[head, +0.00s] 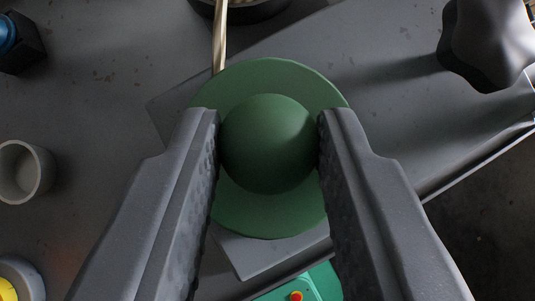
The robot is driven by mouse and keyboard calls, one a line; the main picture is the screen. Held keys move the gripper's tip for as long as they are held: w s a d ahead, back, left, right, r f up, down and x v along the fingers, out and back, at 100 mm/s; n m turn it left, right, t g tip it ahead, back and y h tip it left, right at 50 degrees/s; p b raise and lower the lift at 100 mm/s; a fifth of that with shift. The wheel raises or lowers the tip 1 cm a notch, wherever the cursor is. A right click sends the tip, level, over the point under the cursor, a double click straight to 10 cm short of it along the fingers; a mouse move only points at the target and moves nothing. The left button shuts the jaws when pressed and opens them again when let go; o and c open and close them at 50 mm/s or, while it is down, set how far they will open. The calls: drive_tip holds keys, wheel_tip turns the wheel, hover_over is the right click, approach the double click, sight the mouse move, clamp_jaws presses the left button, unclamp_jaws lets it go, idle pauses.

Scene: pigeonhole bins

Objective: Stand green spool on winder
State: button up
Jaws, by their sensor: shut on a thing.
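The green spool (272,82) shows from above as a wide green disc with a rounded green knob in its middle. My gripper (268,140) is shut on the knob, with one grey finger on each side. Under the spool, corners of a flat grey plate (262,252) stick out. It may be the winder, but I cannot tell. The disc hides whatever is directly beneath it, so I cannot see whether the spool touches the plate.
A dark lobed knob (484,42) stands at the top right. A grey cup (23,172) is at the left. A green box with a red button (300,285) is at the bottom. A dark round object with a pale rod (219,38) is at the top. The surface edge runs along the right.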

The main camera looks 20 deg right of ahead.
drive_tip(key=shift+f, duration=0.15)
drive_tip(key=o, duration=1)
drive_tip(key=shift+c, duration=0.2)
drive_tip(key=v, duration=0.6)
drive_tip(key=s+a+r+n+t+y, duration=0.1)
drive_tip(key=s+a+r, duration=0.4)
drive_tip(key=r, duration=0.9)
drive_tip(key=s+a+r+n+t+y+b, duration=0.1)
drive_tip(key=s+a+r+t, duration=0.3)
drive_tip(key=r, duration=1)
drive_tip(key=s+a+r+n+t+y+b, duration=0.1)
drive_tip(key=s+a+r+n+t, duration=0.2)
drive_tip(key=s+a+r, duration=0.5)
wheel_tip(320, 180, up, 6)
drive_tip(key=shift+s+a+f+y, duration=0.1)
drive_tip(key=shift+s+a+y, duration=0.15)
drive_tip(key=shift+a, duration=0.25)
